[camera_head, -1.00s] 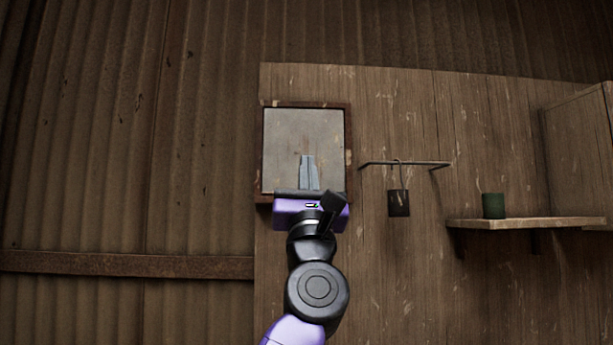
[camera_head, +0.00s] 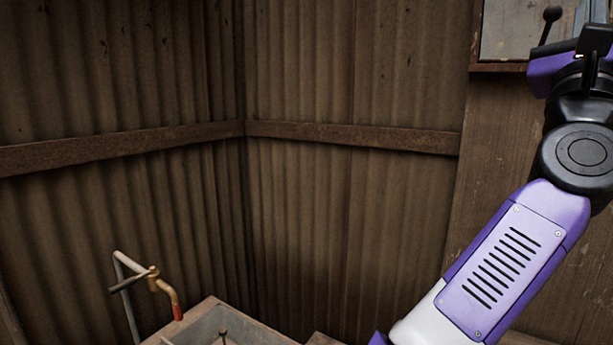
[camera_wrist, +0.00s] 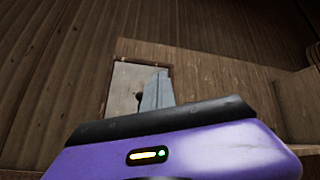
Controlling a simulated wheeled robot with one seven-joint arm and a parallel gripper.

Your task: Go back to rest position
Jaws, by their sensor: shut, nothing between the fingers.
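My gripper (camera_head: 583,14) is at the upper right in the head view, in front of a framed grey pane (camera_head: 508,32). The gap between my fingers and the pane cannot be judged. No tile is visible.
Corrugated walls (camera_head: 350,70) meet in a corner, crossed by a rusty rail (camera_head: 350,138).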

